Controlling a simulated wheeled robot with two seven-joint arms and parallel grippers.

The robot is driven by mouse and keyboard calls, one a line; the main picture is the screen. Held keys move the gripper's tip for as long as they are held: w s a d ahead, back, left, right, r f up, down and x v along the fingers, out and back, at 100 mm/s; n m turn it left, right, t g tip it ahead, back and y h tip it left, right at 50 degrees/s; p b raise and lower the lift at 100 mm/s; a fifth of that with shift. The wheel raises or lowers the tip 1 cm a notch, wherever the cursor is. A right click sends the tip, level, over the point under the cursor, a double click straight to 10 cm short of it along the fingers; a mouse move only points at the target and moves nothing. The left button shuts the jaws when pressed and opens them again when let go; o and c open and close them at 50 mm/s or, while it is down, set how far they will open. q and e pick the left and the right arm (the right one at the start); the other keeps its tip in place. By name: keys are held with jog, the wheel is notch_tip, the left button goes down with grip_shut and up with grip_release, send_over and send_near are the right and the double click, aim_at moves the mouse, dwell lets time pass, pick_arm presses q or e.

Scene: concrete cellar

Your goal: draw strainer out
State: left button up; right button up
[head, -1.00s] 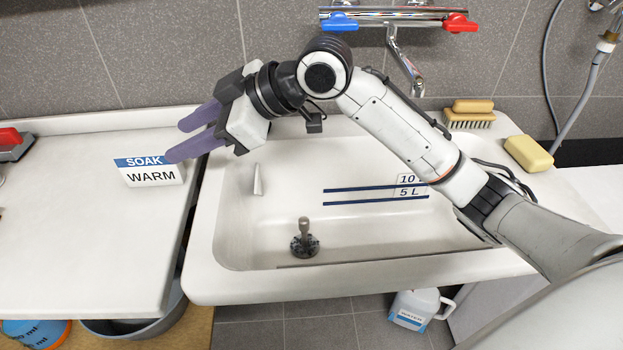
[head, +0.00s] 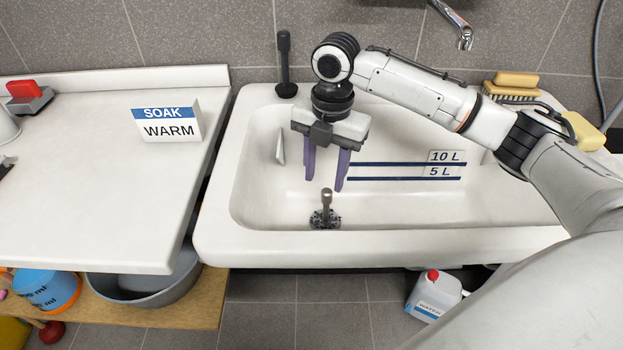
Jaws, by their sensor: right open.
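The strainer (head: 326,203) stands in the bottom of the white sink (head: 262,210). It has a dark perforated base and an upright grey stem with a knob on top. My right gripper (head: 326,188) is over the sink, pointing down, with its purple fingers apart. In the picture the fingertips are just above the strainer's knob. I cannot tell how large the gap in depth is. The gripper holds nothing. My left gripper is not in view.
A black upright stopper-like piece (head: 285,62) stands on the sink's back rim. A SOAK WARM sign (head: 168,122) stands on the left counter (head: 90,190). A brush (head: 513,88) and a yellow sponge (head: 582,132) are at the back right. The tap spout (head: 462,38) hangs behind.

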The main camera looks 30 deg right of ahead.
aim_at(326, 203)
jog(key=shift+d+f+n, duration=0.3)
jog(key=shift+d+f, duration=0.1)
jog(key=shift+f, duration=0.45)
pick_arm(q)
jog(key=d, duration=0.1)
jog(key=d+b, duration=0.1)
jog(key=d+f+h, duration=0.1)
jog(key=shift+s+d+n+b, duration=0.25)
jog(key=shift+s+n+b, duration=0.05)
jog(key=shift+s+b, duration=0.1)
pick_arm(e)
notch_tip(326, 203, down, 9)
jog(key=shift+f, duration=0.15)
jog(key=shift+c, duration=0.5)
jog(key=shift+a, duration=0.1)
grip_shut()
jog(key=c, duration=0.8)
grip_release()
grip_shut()
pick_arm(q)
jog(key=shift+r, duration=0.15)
